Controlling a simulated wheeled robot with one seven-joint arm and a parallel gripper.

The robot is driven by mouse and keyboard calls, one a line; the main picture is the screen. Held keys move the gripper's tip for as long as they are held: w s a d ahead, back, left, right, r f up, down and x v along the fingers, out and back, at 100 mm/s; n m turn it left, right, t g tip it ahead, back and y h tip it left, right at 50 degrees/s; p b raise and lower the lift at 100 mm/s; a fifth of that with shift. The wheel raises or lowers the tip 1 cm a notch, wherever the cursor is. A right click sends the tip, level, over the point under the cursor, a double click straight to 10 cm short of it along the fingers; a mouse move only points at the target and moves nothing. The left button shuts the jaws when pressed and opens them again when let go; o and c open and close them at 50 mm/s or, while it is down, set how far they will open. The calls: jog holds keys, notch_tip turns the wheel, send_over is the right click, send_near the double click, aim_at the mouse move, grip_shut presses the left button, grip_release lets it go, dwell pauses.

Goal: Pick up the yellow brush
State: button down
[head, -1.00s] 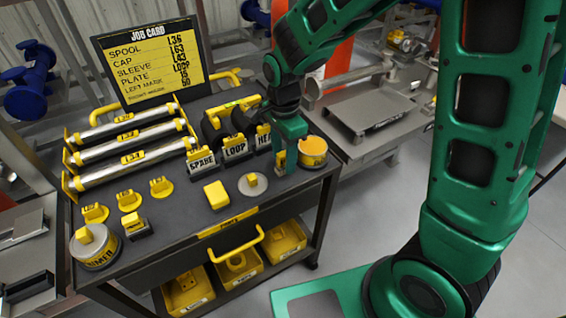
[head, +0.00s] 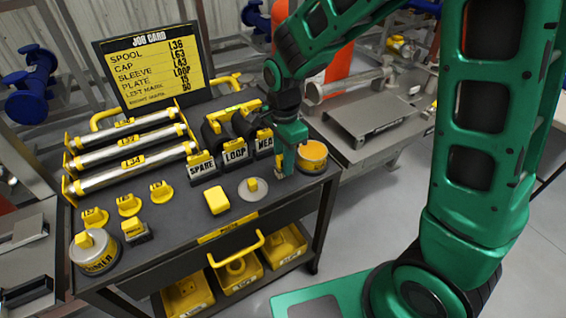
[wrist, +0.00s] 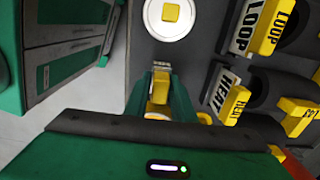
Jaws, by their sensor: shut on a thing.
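The yellow brush (wrist: 160,92) shows in the wrist view between the two green fingers of my gripper (wrist: 161,98), with its pale, metallic-looking end pointing away from the palm. My gripper is shut on it. In the head view my gripper (head: 284,172) points down at the front right of the black cart top, just left of an open tin (head: 313,157) with orange contents. There the brush is mostly hidden by the fingers. I cannot tell whether it still touches the cart top.
Labelled holders marked SPARE (head: 203,167), LOOP (head: 235,152) and HEAT (head: 264,143) stand close behind and left of my gripper. A round grey disc with a yellow knob (head: 253,187) lies to its left. A yellow block (head: 216,200) sits farther left.

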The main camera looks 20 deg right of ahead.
aim_at(281, 158)
jog(key=r, duration=0.2)
jog(key=a+r, duration=0.1)
jog(key=r, duration=0.1)
jog(key=shift+s+r, duration=0.1)
jog(key=shift+s, duration=0.3)
jog(key=s+a+r, duration=0.6)
jog(key=a, duration=0.2)
jog(key=shift+s, duration=0.25)
jog(key=c, duration=2)
grip_release()
jog(key=shift+c, duration=0.2)
jog(key=c, duration=0.4)
